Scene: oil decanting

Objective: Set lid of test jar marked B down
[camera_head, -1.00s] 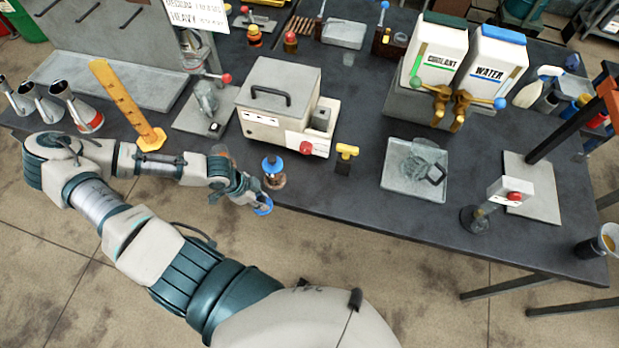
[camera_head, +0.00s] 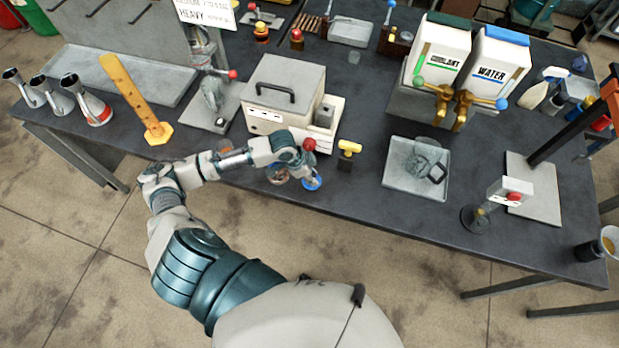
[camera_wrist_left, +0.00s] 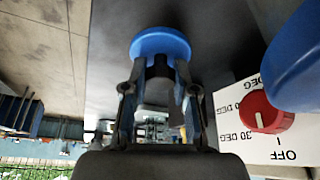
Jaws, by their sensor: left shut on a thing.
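My left gripper (camera_head: 302,168) is shut on a round blue lid (camera_head: 312,184) near the table's front edge, below the red knob of the white machine. In the left wrist view the blue lid (camera_wrist_left: 160,43) sits at the tips of my left gripper (camera_wrist_left: 158,85), over the dark table top. A small jar (camera_head: 277,175) stands just left of the lid in the head view, partly hidden behind my gripper and arm. No letter B can be read. My right gripper is not in view.
The white machine (camera_head: 290,98) stands close behind the gripper; its red knob (camera_wrist_left: 266,112) shows in the wrist view. Another blue rounded thing (camera_wrist_left: 300,65) is close on the right there.

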